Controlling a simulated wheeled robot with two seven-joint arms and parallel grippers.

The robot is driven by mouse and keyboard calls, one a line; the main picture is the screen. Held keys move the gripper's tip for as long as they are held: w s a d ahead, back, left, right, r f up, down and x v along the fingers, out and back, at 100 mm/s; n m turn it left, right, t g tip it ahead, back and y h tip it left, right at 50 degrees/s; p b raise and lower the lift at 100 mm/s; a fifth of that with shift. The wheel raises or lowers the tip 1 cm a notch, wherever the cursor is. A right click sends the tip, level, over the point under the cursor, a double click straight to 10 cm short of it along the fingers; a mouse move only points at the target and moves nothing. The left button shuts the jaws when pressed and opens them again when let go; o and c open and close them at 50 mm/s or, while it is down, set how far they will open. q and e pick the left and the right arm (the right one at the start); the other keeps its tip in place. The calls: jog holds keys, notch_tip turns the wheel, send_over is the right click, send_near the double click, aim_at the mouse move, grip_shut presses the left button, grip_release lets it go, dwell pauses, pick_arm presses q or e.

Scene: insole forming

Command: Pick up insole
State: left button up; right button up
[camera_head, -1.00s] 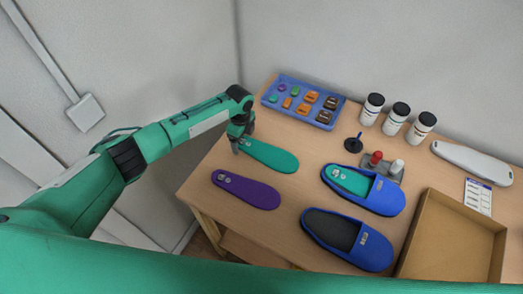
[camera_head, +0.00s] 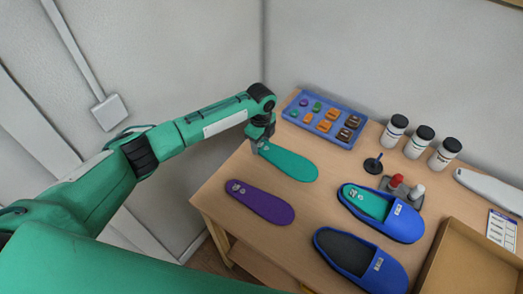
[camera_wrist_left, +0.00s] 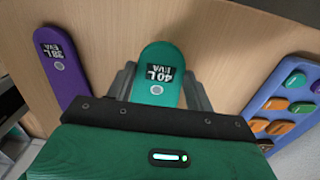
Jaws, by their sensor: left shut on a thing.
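A teal-green insole (camera_head: 290,164) marked "40 L EVA" lies at the table's left back; it also shows in the left wrist view (camera_wrist_left: 160,55). My left gripper (camera_head: 259,147) is at its left end, shut on it, with a finger on each side in the left wrist view (camera_wrist_left: 162,88). I cannot tell whether the insole is clear of the table. A purple insole (camera_head: 260,203), marked "38 L EVA" in the left wrist view (camera_wrist_left: 62,65), lies apart in front of it. My right gripper is out of view.
A blue tray (camera_head: 347,108) with small coloured pieces stands behind. Right are a blue shoe (camera_head: 405,226) holding a green insole, an emptier blue shoe (camera_head: 388,272), a stamp (camera_head: 373,165), bottles (camera_head: 418,141) and a cardboard box (camera_head: 472,262). The table's left edge is near.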

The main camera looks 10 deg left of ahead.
pick_arm(q)
notch_tip(320, 180, up, 15)
jog(key=b, duration=0.3)
jog(key=shift+r, duration=0.2)
notch_tip(320, 180, up, 5)
jog(key=p, duration=1.1)
jog(key=shift+s+f, duration=0.1)
jog(key=shift+f, duration=0.05)
